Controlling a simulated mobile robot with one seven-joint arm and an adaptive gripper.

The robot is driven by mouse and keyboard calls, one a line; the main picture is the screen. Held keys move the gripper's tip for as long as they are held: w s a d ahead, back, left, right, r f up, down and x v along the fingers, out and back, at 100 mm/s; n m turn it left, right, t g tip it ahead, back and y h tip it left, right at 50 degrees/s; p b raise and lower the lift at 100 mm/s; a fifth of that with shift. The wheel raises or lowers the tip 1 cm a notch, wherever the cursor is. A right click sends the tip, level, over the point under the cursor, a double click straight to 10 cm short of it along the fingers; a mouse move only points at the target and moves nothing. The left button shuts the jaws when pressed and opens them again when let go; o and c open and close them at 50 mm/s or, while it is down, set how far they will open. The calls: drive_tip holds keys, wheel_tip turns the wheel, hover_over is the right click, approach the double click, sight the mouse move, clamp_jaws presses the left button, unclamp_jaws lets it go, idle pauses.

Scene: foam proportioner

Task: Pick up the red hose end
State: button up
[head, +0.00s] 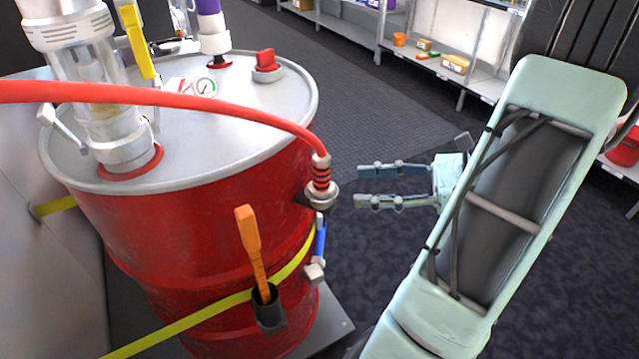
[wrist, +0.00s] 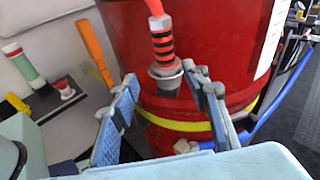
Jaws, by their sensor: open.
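The red hose (head: 217,108) arches over the drum top and hangs down at the drum's right side. Its end (head: 321,181) has black bands and a metal collar, and points down next to the drum wall. In the wrist view the hose end (wrist: 164,52) hangs ahead of and above the gap between the fingers. My gripper (head: 361,185) is to the right of the hose end, fingers pointing left, open and empty. In the wrist view my gripper (wrist: 165,85) shows both blue-grey fingers spread apart, with the metal collar appearing near the fingertips.
The red drum (head: 190,235) stands close, with a yellow strap (head: 190,322) around it. An orange-handled tool (head: 251,245) sits in a dark holder on the drum. A blue-handled valve (head: 320,240) is below the hose end. Shelves (head: 440,60) stand behind; the floor between is clear.

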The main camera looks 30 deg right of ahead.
sight(322, 167)
drive_tip(key=w+a+r+m+t, duration=0.1)
drive_tip(key=w+a+m+t+y+b, duration=0.1)
drive_tip(key=a, duration=0.1)
drive_tip(key=shift+w+a+r, duration=0.1)
drive_tip(key=shift+w+r, duration=0.2)
drive_tip(key=shift+r, duration=0.1)
drive_tip(key=shift+w+d+b+x, duration=0.15)
drive_tip(key=shift+b+x, duration=0.45)
drive_tip(key=shift+x, duration=0.8)
drive_tip(key=shift+w+d+b+x, duration=0.1)
drive_tip(key=shift+b+x, duration=0.45)
drive_tip(key=shift+x, duration=0.85)
drive_tip(key=shift+r, duration=0.15)
clamp_jaws()
